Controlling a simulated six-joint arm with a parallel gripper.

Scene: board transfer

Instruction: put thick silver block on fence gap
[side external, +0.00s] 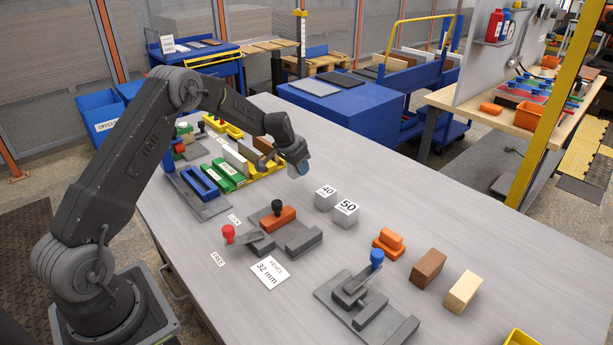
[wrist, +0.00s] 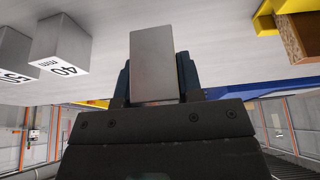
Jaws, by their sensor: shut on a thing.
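My gripper (side external: 299,167) is raised above the table, to the right of the board rack. In the wrist view my gripper (wrist: 153,75) is shut on a plain silver block (wrist: 153,60), which stands out between the dark fingers. In the side view the block is mostly hidden by the gripper. A card (side external: 269,272) reading "FENCE 32 mm" lies on the table. Grey fixtures stand near it: one with a red knob (side external: 228,233) and an orange-brown board, one with a blue knob (side external: 376,258). I cannot tell which holds the fence gap.
Grey blocks marked 40 (side external: 325,199) and 50 (side external: 346,215) stand below my gripper. An orange piece (side external: 388,243), a brown block (side external: 429,268) and a tan block (side external: 462,291) stand at right. The rack (side external: 250,183) holds upright boards.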

